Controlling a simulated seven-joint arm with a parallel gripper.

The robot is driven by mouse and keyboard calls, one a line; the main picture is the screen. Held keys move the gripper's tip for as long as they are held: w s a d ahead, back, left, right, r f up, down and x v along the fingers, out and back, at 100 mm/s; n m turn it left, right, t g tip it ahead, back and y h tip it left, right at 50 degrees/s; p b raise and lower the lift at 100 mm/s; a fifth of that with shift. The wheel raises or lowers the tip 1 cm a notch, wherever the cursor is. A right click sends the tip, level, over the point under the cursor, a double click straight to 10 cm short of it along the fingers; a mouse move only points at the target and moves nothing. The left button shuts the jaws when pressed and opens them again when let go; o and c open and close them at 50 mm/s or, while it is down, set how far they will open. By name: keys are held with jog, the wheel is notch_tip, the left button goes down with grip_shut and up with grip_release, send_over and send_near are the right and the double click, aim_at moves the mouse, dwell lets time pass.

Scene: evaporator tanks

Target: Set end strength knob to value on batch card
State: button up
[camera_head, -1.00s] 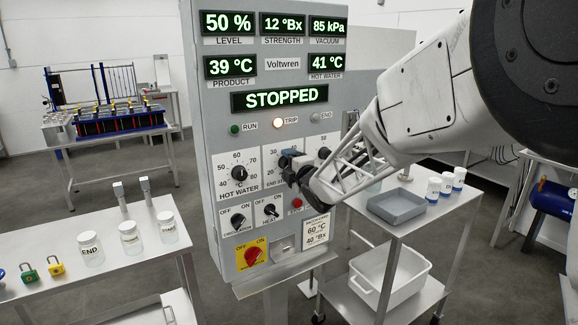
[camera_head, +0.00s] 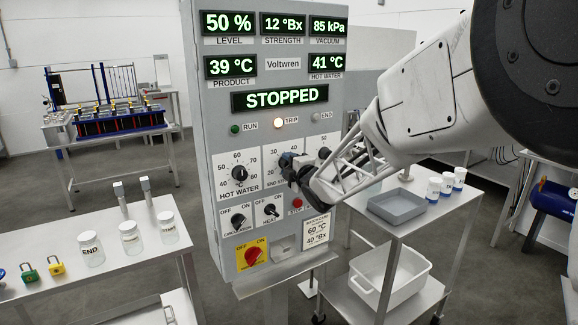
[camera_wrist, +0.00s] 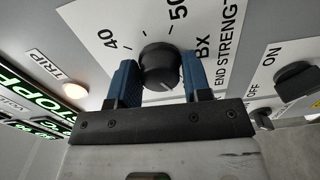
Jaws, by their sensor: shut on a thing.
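The end strength knob (camera_wrist: 160,66) is a round black knob on a white dial plate, with the 40 and 50 marks beside it in the wrist view. My gripper (camera_wrist: 162,82) has its two blue fingers on either side of the knob, shut on it. A small pale mark shows on the knob's face, on the side towards my gripper. In the head view my gripper (camera_head: 290,165) hides most of the knob and part of its dial. The batch card (camera_head: 317,233) is on the panel's lower right and reads 60 °C and 40 °Bx.
The hot water knob (camera_head: 239,173) is to the left on the same panel. Two black OFF/ON switches, a red stop button (camera_head: 297,202) and a red-on-yellow main switch (camera_head: 252,256) sit below. The display (camera_head: 280,97) reads STOPPED; strength reads 12 °Bx.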

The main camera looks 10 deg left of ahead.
jog(key=m, duration=0.8)
jog(key=shift+m, duration=0.4)
jog(key=m, duration=0.3)
jog(key=shift+m, duration=0.4)
jog(key=m, duration=1.1)
jog(key=shift+m, duration=0.3)
jog(key=m, duration=0.6)
jog(key=shift+m, duration=0.4)
